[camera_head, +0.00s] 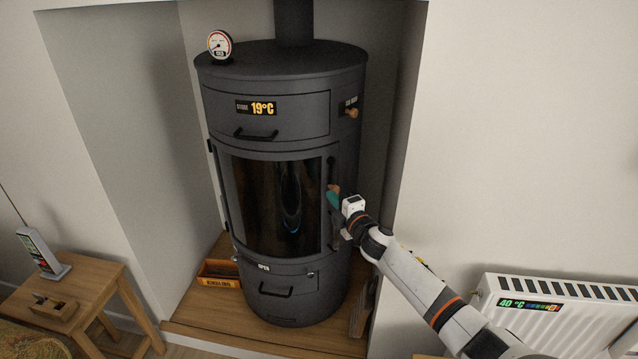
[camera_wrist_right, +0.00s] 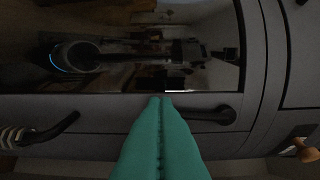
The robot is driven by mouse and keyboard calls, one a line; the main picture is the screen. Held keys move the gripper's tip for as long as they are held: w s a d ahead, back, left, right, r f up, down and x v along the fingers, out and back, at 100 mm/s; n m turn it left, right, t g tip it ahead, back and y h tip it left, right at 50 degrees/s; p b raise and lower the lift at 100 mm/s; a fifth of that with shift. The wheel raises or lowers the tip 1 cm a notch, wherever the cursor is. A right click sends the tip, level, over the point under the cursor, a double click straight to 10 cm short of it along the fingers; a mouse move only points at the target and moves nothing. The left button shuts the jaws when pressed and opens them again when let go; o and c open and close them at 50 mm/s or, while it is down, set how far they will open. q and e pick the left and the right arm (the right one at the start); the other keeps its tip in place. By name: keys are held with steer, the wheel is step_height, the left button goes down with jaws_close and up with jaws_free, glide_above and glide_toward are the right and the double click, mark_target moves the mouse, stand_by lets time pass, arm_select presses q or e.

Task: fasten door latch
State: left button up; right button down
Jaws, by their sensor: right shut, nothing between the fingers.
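The dark grey round stove has a glass door (camera_head: 275,205) on its front. The door looks close to flush with the stove body; I cannot tell if it is fully closed. A small sign (camera_head: 264,267) below it reads OPEN. My right gripper (camera_head: 333,197) has teal fingers, shut and empty, at the door's right edge. In the right wrist view the fingertips (camera_wrist_right: 160,101) are over the door frame, between a black bar handle (camera_wrist_right: 212,115) and a curved black lever (camera_wrist_right: 55,130) with a coiled grip. Contact cannot be told. My left gripper is not in view.
A wooden air knob (camera_head: 351,112) sticks out at the stove's upper right. A kindling box (camera_head: 218,273) stands at the stove's left. A white radiator (camera_head: 560,310) is at the lower right, and a wooden table (camera_head: 85,290) at the left.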

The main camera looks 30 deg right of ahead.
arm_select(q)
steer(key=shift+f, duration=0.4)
arm_select(e)
steer(key=shift+d+f+n, duration=0.1)
steer(key=shift+d+n, duration=0.15)
steer(key=shift+n, duration=0.15)
arm_select(q)
steer(key=shift+b, duration=0.3)
